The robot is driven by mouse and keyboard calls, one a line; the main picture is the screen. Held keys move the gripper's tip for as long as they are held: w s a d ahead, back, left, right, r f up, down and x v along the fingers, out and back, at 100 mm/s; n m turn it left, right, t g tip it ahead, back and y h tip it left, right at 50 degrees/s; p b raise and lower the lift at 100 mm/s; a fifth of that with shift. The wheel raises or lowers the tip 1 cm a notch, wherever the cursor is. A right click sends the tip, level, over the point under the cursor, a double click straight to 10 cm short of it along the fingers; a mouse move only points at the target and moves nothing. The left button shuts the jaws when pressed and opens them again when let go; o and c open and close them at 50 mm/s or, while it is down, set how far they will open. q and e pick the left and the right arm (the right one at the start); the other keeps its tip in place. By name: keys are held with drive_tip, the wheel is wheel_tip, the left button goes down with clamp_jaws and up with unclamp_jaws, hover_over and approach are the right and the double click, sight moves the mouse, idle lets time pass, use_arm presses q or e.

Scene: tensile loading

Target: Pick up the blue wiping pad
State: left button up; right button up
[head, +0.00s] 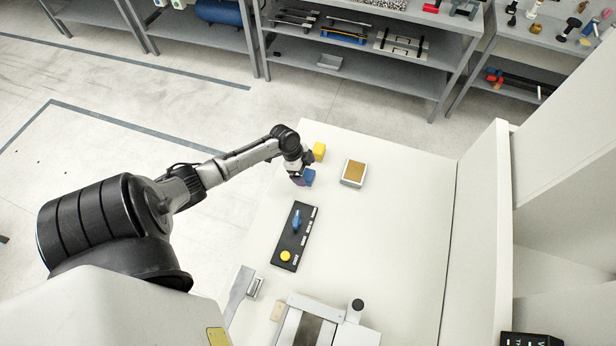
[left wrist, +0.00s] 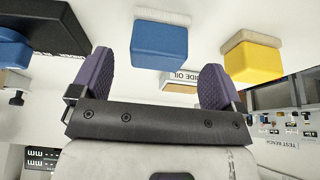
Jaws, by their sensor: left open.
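The blue wiping pad (head: 309,177) sits on the white table near its left edge. In the left wrist view it is a blue block (left wrist: 158,46) with a pale layer along one side. My left gripper (head: 299,181) is beside the blue pad, with its purple fingers low over the table. In the left wrist view its two fingers are spread wide and the pad appears in the gap between them, beyond the tips. Nothing is held. Whether a finger touches the pad cannot be told. My right gripper is in neither view.
A yellow pad (head: 319,150) stands close behind the blue one. A shallow box labelled "SLIDE OIL" (left wrist: 211,76) with a brown top (head: 354,171) lies to the right. A black panel (head: 290,244) with a blue knob and yellow button is in front. The table's right side is clear.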

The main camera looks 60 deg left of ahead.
sight(307, 174)
use_arm(q)
drive_tip(key=shift+x, duration=1.9)
drive_tip(key=shift+s+d, duration=0.1)
drive_tip(key=shift+s, duration=0.05)
drive_tip(key=shift+c, duration=0.2)
drive_tip(key=c, duration=1)
drive_tip(key=shift+r, duration=0.1)
drive_tip(key=shift+r, duration=0.4)
drive_tip(key=r, duration=0.3)
drive_tip(key=shift+s+d+r, duration=0.3)
drive_tip(key=shift+d+r, duration=0.05)
drive_tip(key=shift+d, duration=0.05)
drive_tip(key=s+d+r, duration=0.4)
drive_tip(key=d, duration=0.1)
drive_tip(key=s+d+r+b, duration=0.1)
drive_tip(key=s+d+r, duration=0.1)
drive_tip(key=d, duration=0.1)
drive_tip(key=shift+s+d+r, duration=0.2)
drive_tip(key=shift+s+d, duration=0.05)
